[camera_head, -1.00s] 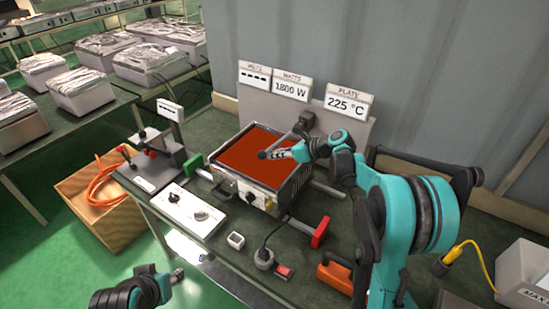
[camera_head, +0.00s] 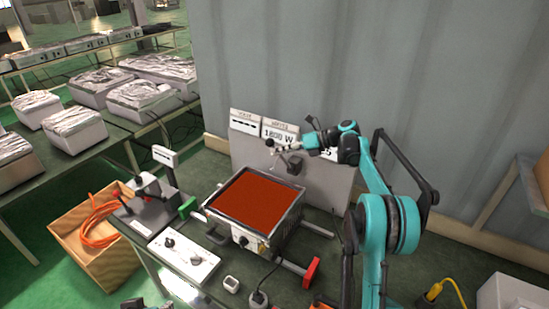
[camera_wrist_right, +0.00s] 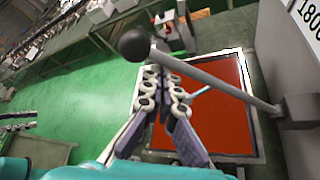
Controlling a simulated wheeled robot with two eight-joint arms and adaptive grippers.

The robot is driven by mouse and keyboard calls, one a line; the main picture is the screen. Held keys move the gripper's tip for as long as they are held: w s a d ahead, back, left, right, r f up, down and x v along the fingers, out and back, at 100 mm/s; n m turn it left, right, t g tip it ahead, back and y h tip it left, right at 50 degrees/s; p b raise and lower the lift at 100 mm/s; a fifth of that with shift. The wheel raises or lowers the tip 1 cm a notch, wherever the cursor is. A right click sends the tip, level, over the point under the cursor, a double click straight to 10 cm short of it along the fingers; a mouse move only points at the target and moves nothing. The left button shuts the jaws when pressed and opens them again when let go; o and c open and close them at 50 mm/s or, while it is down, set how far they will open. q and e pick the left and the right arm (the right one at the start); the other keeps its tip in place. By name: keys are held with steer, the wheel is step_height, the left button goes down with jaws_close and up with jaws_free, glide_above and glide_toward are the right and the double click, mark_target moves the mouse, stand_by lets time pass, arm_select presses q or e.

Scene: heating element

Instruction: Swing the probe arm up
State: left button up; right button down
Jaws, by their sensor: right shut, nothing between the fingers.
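The probe arm is a grey rod with a black ball end (camera_wrist_right: 134,45), pivoted on a dark block (camera_head: 295,165) on the grey back panel. The rod (camera_wrist_right: 215,80) slants up from the pivot, with its ball end higher than the pivot in the head view. My right gripper (camera_head: 276,148) is shut and empty, close by the rod near the ball end; it also shows in the wrist view (camera_wrist_right: 165,68), below the rod. I cannot tell whether they touch. Only a sliver of my left arm (camera_head: 142,304) shows at the bottom edge, its fingers unclear.
The red-topped heating plate (camera_head: 255,200) lies below the right gripper. The panel (camera_head: 325,185) carries display signs, partly hidden by my right arm. A white control box (camera_head: 183,256), a black stand (camera_head: 148,203) and a red-ended bar (camera_head: 312,272) are nearby.

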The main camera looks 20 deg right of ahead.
steer(key=shift+w+d+r+p, duration=0.4)
steer(key=shift+w+d+r, duration=0.15)
steer(key=shift+r, duration=0.2)
steer(key=shift+d, duration=0.15)
steer(key=v, duration=1.1)
steer(key=shift+s+f, duration=0.2)
steer(key=shift+s, duration=0.15)
steer(key=shift+d, duration=0.1)
